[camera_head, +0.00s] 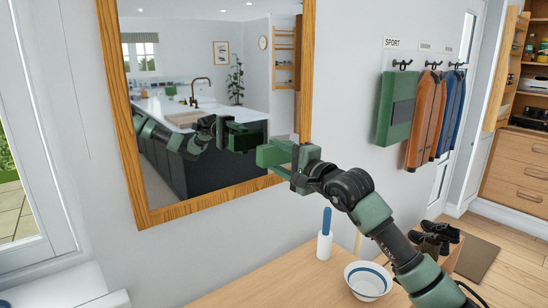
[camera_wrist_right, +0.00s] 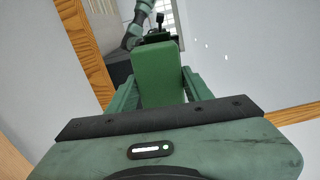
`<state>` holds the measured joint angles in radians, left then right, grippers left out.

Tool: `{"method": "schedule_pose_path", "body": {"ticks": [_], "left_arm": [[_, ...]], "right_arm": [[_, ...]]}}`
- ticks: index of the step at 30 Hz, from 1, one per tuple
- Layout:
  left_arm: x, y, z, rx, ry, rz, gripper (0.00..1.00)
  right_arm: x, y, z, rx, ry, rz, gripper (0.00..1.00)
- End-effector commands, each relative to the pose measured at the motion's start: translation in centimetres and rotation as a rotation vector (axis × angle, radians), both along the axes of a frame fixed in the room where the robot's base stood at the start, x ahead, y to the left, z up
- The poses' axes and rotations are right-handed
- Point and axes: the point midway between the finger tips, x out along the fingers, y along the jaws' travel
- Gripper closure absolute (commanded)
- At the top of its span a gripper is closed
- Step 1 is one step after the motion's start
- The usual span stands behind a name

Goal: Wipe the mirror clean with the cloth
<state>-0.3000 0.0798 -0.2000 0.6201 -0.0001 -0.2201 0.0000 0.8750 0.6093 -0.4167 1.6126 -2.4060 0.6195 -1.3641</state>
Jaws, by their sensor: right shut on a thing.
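The mirror (camera_head: 185,65) hangs on the wall in a wooden frame and reflects a kitchen and my right arm. My right gripper (camera_head: 276,154) is in front of its lower right part. In the right wrist view the gripper (camera_wrist_right: 152,88) is shut on a green block-like thing, which I take for the cloth (camera_wrist_right: 158,72). I cannot tell whether it touches the glass. The mirror glass also shows in the wrist view (camera_wrist_right: 235,70), with a few small white specks that may be marks or reflected lights. My left gripper is not in view.
Below the mirror is a wooden table top (camera_head: 255,285) with a white bowl (camera_head: 369,292) and a blue-handled white holder (camera_head: 324,245). Coats (camera_head: 425,120) and a green bag (camera_head: 396,110) hang on hooks at right. Shoes (camera_head: 437,236) stand beyond the table. A window is at left.

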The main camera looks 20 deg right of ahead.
Motion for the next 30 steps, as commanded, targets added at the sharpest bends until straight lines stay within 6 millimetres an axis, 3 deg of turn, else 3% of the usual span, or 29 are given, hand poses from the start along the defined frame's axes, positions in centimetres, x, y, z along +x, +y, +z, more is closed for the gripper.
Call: {"method": "schedule_pose_path", "body": {"ticks": [8, 18, 30], "left_arm": [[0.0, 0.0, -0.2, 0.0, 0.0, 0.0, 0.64], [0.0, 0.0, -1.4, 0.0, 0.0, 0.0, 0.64], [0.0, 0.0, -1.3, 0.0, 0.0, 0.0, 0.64]], "right_arm": [[-0.3, -0.2, 0.0, -0.001, -0.001, 0.0, 0.82], [-2.7, -1.0, -0.1, 0.0, 0.0, 0.0, 0.82], [-2.8, -1.0, 0.1, 0.0, 0.0, 0.0, 0.82]]}}
